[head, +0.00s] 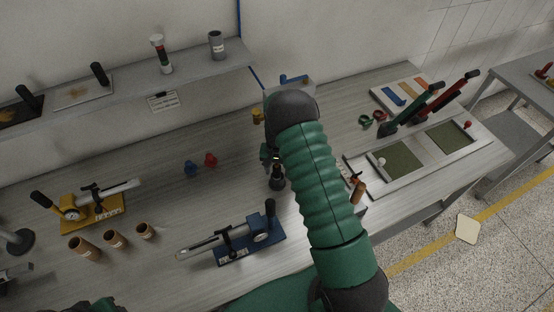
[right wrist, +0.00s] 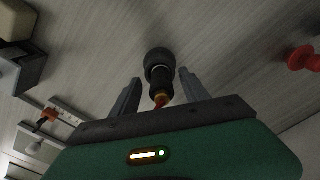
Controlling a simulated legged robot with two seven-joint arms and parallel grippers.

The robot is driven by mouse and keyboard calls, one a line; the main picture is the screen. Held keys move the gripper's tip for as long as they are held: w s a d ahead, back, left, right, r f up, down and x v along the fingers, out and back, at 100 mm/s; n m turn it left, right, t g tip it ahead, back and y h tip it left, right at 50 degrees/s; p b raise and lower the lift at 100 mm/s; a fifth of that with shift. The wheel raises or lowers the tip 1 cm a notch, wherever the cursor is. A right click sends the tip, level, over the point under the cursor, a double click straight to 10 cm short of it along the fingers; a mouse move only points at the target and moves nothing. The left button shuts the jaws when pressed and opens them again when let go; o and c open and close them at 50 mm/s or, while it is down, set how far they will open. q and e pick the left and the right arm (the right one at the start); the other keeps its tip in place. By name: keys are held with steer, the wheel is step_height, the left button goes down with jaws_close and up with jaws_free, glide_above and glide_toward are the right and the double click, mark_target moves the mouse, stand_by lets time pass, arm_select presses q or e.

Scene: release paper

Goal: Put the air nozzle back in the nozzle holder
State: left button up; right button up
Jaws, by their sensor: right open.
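My right gripper (right wrist: 158,88) is open. Its two fingers stand on either side of a small black upright piece (right wrist: 160,78) with a round dark end and a red-orange tip, with visible gaps at both sides. This piece looks like the air nozzle, but I cannot tell whether it is standing in a holder. In the head view the black piece (head: 277,182) stands on the bench just below the right gripper, which is mostly hidden behind my green arm. No separate nozzle holder can be made out for certain.
A blue clamp tool (head: 250,248) and a yellow gauge tool (head: 95,212) lie on the bench. Brown tubes (head: 85,249) stand at the left. Red (head: 211,159) and blue (head: 190,168) knobs sit behind. A framed panel (head: 420,155) lies right of my arm.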

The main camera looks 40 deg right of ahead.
step_height(320, 180, up, 15)
steer(key=b, duration=0.2)
steer(key=shift+a+r+b, duration=0.15)
steer(key=shift+r+b, duration=0.05)
steer(key=shift+b, duration=0.2)
steer(key=shift+s, duration=0.1)
steer(key=s+a+n+t, duration=0.1)
steer(key=s+a+n, duration=0.5)
steer(key=a, duration=0.5)
steer(key=s+a+n+t, duration=0.1)
steer(key=s+a+n, duration=0.3)
steer(key=s+a, duration=0.55)
steer(key=f+b, duration=0.1)
steer(key=f, duration=0.1)
steer(key=w+f+b, duration=0.1)
steer(key=f+b, duration=0.2)
steer(key=b, duration=0.1)
steer(key=shift+w+a+f, duration=0.35)
steer(key=shift+f, duration=0.05)
steer(key=shift+s+a+r, duration=0.15)
steer(key=shift+s+a, duration=0.1)
steer(key=shift+a, duration=0.05)
